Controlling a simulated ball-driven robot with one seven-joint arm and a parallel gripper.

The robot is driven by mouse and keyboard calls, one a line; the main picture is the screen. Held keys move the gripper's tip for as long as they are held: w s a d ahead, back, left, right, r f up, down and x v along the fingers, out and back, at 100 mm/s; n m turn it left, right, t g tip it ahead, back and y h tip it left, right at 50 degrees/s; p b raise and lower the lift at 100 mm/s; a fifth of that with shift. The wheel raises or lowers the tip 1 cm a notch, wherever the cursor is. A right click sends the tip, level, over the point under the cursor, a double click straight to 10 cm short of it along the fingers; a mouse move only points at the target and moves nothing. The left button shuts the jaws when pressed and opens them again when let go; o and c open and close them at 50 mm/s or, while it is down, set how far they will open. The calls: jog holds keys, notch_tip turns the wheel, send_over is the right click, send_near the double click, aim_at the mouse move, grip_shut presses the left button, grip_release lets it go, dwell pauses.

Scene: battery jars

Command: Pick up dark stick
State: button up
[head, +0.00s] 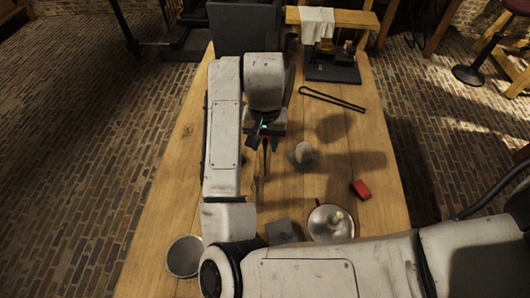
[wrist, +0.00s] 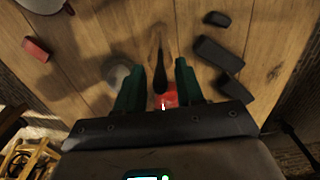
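A dark, slim stick-like thing (wrist: 160,74) shows between my fingers in the wrist view, with a red patch (wrist: 166,99) at its lower end. My gripper (wrist: 158,86) has two green fingers standing apart on either side of it, with gaps visible. In the head view my gripper (head: 265,143) points down over the middle of the table. A thin dark and reddish shape (head: 265,162) shows below it there, partly hidden by my arm. I cannot tell whether the stick touches the table.
On the wooden table (head: 350,190) are a pale rounded object (head: 303,153), a red block (head: 361,189), a metal pan (head: 331,222), a grey block (head: 282,231) and a round bowl (head: 185,256). Black tongs (head: 332,98) lie farther back. Several dark blocks (wrist: 218,53) lie right in the wrist view.

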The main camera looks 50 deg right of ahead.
grip_shut()
jog(key=shift+r, duration=0.15)
